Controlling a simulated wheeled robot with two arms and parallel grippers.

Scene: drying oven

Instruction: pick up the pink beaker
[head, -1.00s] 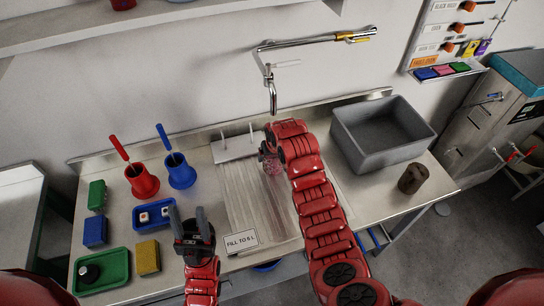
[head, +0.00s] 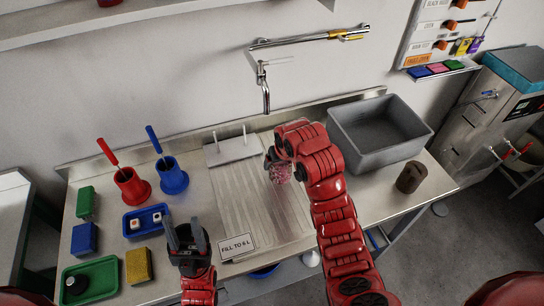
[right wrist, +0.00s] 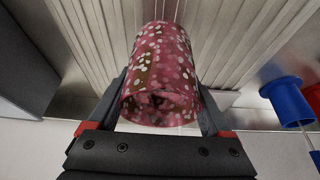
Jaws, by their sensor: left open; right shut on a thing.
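The pink beaker (head: 282,172) is see-through with pale speckles. In the head view it shows beside my right gripper (head: 272,160), over the ribbed draining area of the bench, partly hidden by the gripper and arm. In the right wrist view the pink beaker (right wrist: 162,70) sits between the two fingers of my right gripper (right wrist: 162,100), which are shut on its sides. The beaker appears raised above the ribbed surface; the exact gap is hard to tell. My left gripper (head: 186,236) is open and empty above the front of the bench.
A grey basin (head: 378,135) and a brown cup (head: 410,177) stand on the right. Red (head: 131,186) and blue (head: 172,175) holders, a blue tray (head: 146,220) and a green tray (head: 90,282) are on the left. A faucet (head: 264,88) hangs behind the beaker.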

